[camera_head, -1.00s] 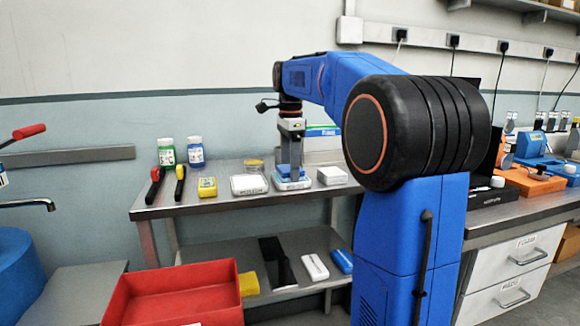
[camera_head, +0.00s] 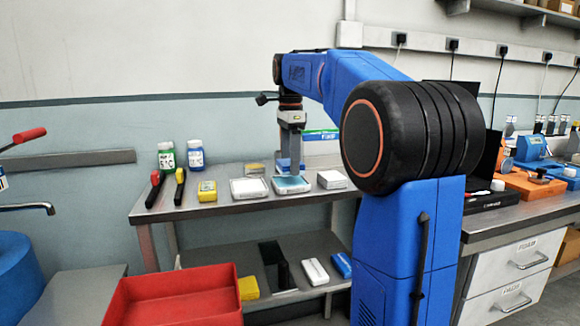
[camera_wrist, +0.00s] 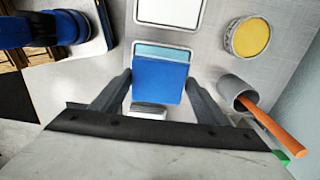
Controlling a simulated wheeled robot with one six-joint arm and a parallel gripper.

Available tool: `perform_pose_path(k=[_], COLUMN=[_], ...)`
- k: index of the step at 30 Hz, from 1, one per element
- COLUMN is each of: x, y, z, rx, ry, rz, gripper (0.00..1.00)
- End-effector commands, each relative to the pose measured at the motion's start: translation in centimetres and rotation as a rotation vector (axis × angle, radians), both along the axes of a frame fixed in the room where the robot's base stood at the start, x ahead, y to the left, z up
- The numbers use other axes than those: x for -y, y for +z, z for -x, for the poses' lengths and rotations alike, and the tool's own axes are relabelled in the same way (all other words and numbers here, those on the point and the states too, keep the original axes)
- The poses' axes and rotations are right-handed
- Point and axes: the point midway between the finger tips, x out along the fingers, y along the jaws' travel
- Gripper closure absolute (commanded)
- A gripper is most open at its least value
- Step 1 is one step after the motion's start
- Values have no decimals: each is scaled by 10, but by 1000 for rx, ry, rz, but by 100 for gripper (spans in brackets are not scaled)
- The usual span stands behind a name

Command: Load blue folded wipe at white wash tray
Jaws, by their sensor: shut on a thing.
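My gripper (camera_head: 290,163) is shut on the blue folded wipe (camera_wrist: 158,82), which sits between both fingers in the wrist view. In the head view they hang a little above a white-rimmed tray with a light blue inside (camera_head: 292,185). That tray also shows partly behind the wipe in the wrist view (camera_wrist: 160,50). A white tray with a pale inside (camera_head: 249,188) stands just left of it on the steel shelf. It shows at the top edge of the wrist view (camera_wrist: 170,12). I cannot read its label surely.
A white box (camera_head: 332,179) stands right of the trays. A yellow tin (camera_wrist: 250,38) and a grey cup (camera_wrist: 232,90) with an orange-handled tool stand near the wall. A yellow item (camera_head: 207,190) and two bottles (camera_head: 196,154) are further left.

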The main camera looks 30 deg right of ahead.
Motion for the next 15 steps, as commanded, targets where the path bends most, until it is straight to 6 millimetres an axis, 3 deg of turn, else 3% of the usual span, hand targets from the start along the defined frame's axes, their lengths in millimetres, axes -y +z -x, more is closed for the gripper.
perform_pose_path(k=[15], x=[0], y=[33], z=[0], rx=[1], ry=[0], rz=[0], gripper=[50])
